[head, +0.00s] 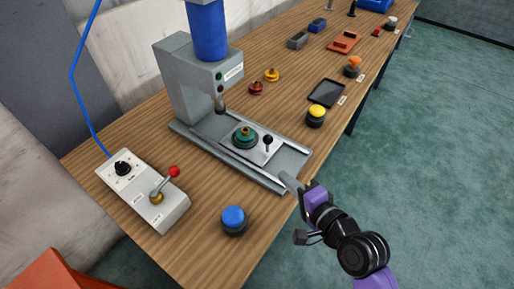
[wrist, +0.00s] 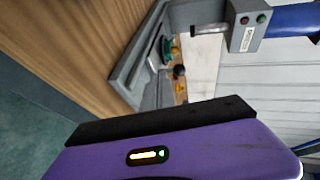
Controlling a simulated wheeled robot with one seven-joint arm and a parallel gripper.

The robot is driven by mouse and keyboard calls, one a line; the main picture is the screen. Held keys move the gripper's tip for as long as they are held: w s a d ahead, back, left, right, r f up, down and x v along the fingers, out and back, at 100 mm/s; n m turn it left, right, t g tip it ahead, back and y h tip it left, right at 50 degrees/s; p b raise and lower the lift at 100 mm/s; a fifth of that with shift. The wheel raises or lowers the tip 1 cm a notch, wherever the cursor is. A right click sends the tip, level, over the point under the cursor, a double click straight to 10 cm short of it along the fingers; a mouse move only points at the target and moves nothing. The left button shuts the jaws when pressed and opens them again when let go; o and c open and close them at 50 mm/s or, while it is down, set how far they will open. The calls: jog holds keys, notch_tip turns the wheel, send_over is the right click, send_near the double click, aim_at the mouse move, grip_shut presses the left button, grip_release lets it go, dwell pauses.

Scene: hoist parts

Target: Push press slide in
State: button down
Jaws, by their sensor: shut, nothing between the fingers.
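The grey press (head: 185,82) with a blue cylinder on top stands on the wooden table, and its head also shows in the wrist view (wrist: 245,24). Its slide (head: 266,149) is a light plate with a black knob (head: 268,140), sitting on the rails toward the front end, out from under the ram (head: 219,104). A green and dark round part (head: 245,136) rests on the slide. My gripper (head: 287,178) is shut and empty at the front end of the rails, close to the slide's outer side; I cannot tell whether it touches the rails.
A control box (head: 145,190) with a red-knobbed lever and a blue button (head: 233,220) are at the near left. A yellow button (head: 316,115), a black tray (head: 326,92) and small red and yellow parts (head: 271,75) lie beyond the press. The floor at right is clear.

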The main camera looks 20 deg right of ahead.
jog(key=shift+w+a+m+y, duration=0.3)
jog(key=shift+w, duration=0.3)
jog(key=p, duration=0.2)
send_near(231, 141)
jog(key=d, duration=0.1)
jog(key=w+d, duration=0.1)
jog(key=d, duration=0.1)
jog(key=shift+w+d+f, duration=0.15)
jog(key=shift+d+f, duration=0.05)
jog(key=shift+f, duration=0.15)
jog(key=w+a, duration=0.4)
jog(key=w, duration=0.1)
jog(key=w+a+p, duration=0.1)
jog(key=w+a, duration=0.1)
jog(key=w, duration=0.1)
jog(key=shift+w, duration=0.1)
